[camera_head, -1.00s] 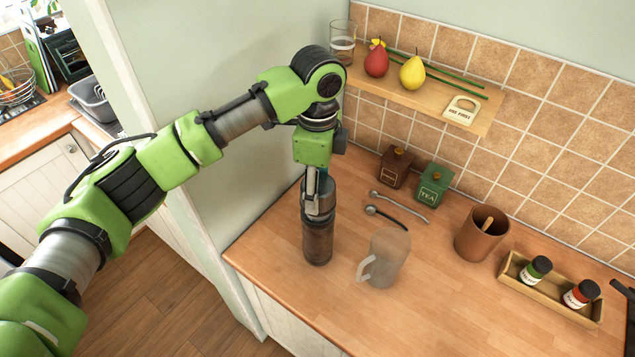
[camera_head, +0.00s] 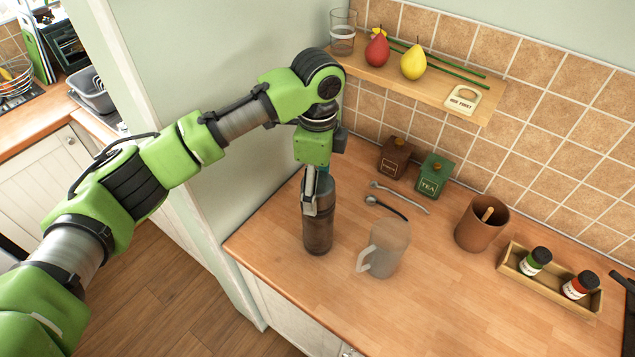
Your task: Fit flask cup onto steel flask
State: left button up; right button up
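The steel flask (camera_head: 318,236) stands upright on the wooden counter near the wall end, a dark cylinder with a greyer upper part. My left gripper (camera_head: 309,205) points down at the flask's upper part, with a metal finger along its left side. A bluish-grey section shows beside the finger, under my wrist. I cannot tell whether this is the flask cup or the flask itself, nor whether the fingers are closed on it. The far finger is hidden. My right gripper is not in view.
A frosted mug (camera_head: 388,246) stands close right of the flask. Two spoons (camera_head: 400,197), a brown canister (camera_head: 395,158) and a green tea canister (camera_head: 434,176) are behind. A brown pot (camera_head: 481,224) and a spice tray (camera_head: 512,271) stand right. A shelf (camera_head: 420,85) overhangs. The front counter is clear.

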pick_arm(q)
notch_tip(320, 180, up, 12)
dwell(0.6)
dwell(0.7)
